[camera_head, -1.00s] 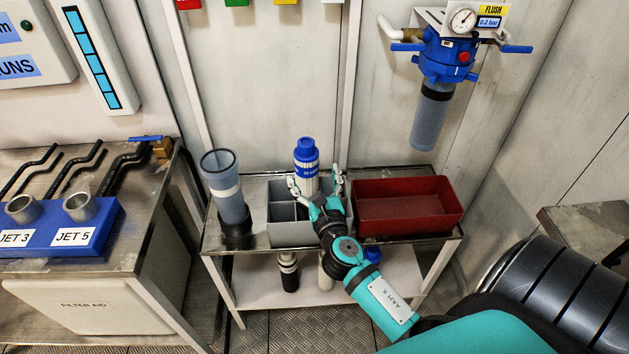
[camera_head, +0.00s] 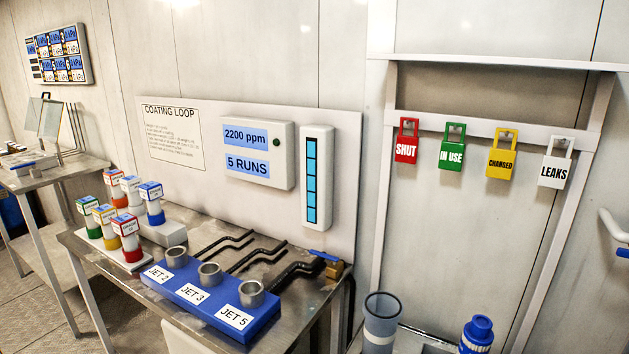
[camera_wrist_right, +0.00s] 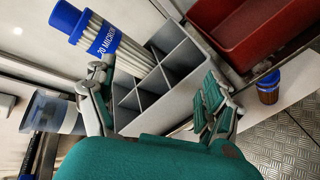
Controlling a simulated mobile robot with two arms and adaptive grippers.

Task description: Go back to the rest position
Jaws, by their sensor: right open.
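My right gripper (camera_wrist_right: 158,108) shows in the right wrist view, open, with green finger pads apart and nothing between them. A white pleated filter with a blue cap and a blue "20 MICRON" band (camera_wrist_right: 98,34) stands in a grey divided box (camera_wrist_right: 150,118) just beyond the fingers. The left-hand finger is close to the filter; I cannot tell whether they touch. The filter's blue top (camera_head: 477,334) also shows at the bottom of the head view. Neither gripper is in the head view, and my left gripper is in no view.
A clear blue-grey housing (camera_head: 381,325) stands left of the filter. A red bin (camera_wrist_right: 245,38) lies beyond the box, and a blue-capped item (camera_wrist_right: 268,86) sits lower down. The bench holds a blue jet block (camera_head: 215,300) and several small cartridges. Coloured tags (camera_head: 450,148) hang on the rail.

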